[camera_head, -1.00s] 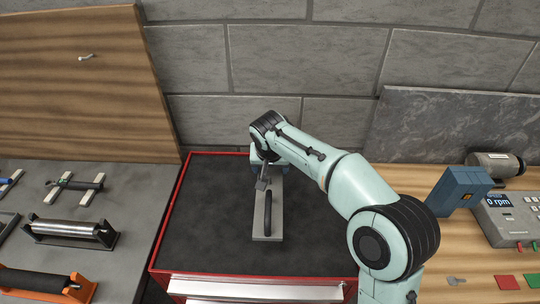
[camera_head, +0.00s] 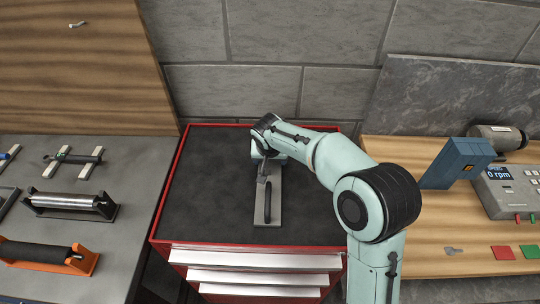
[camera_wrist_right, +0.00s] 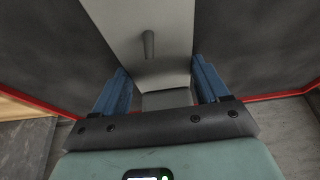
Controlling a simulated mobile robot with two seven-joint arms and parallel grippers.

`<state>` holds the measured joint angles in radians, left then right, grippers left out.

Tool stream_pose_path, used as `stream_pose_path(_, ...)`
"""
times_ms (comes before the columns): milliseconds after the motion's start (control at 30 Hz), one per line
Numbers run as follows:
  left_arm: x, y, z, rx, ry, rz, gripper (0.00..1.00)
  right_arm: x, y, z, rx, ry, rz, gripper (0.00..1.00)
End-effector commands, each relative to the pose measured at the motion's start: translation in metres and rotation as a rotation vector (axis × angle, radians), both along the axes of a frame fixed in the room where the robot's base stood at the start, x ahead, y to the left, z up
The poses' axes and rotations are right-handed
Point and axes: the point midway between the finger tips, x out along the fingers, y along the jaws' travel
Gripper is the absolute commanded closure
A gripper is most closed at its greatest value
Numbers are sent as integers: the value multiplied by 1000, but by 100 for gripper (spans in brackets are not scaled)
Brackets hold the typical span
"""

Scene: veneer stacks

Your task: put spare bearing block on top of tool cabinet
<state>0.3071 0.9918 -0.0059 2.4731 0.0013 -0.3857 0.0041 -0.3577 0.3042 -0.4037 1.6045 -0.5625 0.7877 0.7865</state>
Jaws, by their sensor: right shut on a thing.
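The spare bearing block, as I take it, is a light grey plate-like piece (camera_head: 275,203) with a dark elongated part along it. It is over the dark top of the red tool cabinet (camera_head: 205,195), near the middle. My right gripper (camera_head: 263,171) is shut on its far end. In the right wrist view the blue fingers (camera_wrist_right: 160,82) stand on both sides of the grey piece (camera_wrist_right: 172,28), which has a small peg. The gripper and wrist hide its far end. I cannot tell whether it touches the cabinet top. My left gripper is not in view.
Left is a grey bench with a metal roller (camera_head: 68,201) and an orange-stand roller (camera_head: 48,254). The cabinet top is clear around the piece; a stone wall stands behind.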

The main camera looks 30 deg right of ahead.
Motion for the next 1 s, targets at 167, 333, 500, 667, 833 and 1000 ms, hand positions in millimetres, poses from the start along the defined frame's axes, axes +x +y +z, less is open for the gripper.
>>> stream_pose_path(167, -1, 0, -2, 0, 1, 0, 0, 1, 0, 1, 1, -9, 1, 100)
stream_pose_path(333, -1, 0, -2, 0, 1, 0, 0, 0, 0, -3, 1, 1, 0, 0)
stream_pose_path(500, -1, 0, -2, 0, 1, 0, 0, 0, 0, -2, 1, 1, 0, 0)
stream_pose_path(667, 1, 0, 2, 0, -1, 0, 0, 0, 0, 3, 1, 0, 0, 0)
stream_pose_path(833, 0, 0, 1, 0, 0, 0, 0, -8, 6, 27, 3, -5, 2, 0)
stream_pose_path(1000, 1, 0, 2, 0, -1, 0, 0, -21, 14, 63, 2, -5, 2, 0)
